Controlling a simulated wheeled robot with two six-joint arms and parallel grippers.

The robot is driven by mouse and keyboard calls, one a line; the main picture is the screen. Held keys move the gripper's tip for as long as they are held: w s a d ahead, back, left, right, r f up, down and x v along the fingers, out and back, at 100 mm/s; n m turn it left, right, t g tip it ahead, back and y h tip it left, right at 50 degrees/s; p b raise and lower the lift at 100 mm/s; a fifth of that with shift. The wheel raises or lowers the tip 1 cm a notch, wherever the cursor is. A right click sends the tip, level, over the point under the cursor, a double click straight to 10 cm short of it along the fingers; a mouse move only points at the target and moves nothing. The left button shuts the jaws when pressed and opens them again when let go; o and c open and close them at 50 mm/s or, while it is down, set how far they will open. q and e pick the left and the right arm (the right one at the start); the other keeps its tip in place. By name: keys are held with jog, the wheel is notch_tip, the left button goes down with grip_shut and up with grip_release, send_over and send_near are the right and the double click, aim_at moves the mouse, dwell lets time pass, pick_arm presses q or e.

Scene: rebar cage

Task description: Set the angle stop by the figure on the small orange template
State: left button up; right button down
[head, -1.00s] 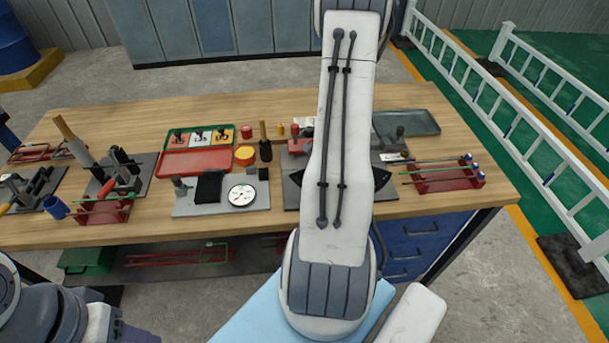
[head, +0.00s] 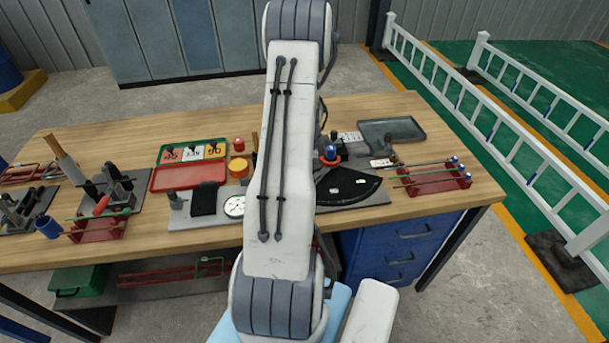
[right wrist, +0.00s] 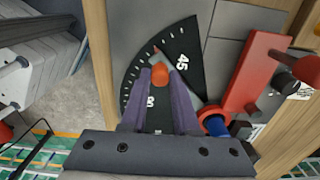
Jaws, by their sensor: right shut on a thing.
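The angle stop has a black quarter-circle scale (head: 348,187) on a grey plate, right of my arm in the head view. In the right wrist view, the scale (right wrist: 185,52) has white ticks, a 45 and another figure partly covered by a finger. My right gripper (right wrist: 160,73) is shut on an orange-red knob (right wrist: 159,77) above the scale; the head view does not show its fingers. A small orange template (head: 215,151) lies at the right of a row of figure cards behind the red tray; its figure looks like 90, but is small. My left gripper is out of view.
A blue knob with a red base (head: 331,154) stands behind the scale. A red rod rack (head: 438,180) is to the right, a grey tray (head: 392,131) behind. The red tray (head: 188,175) and a dial gauge (head: 234,206) are left of my arm.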

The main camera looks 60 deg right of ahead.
jog(key=shift+d+r, duration=0.15)
jog(key=shift+d, duration=0.05)
jog(key=c, duration=0.7)
grip_release()
jog(key=shift+o, duration=0.2)
jog(key=shift+a, duration=0.1)
notch_tip(320, 180, up, 10)
jog(key=b, duration=0.2)
jog(key=shift+r, duration=0.15)
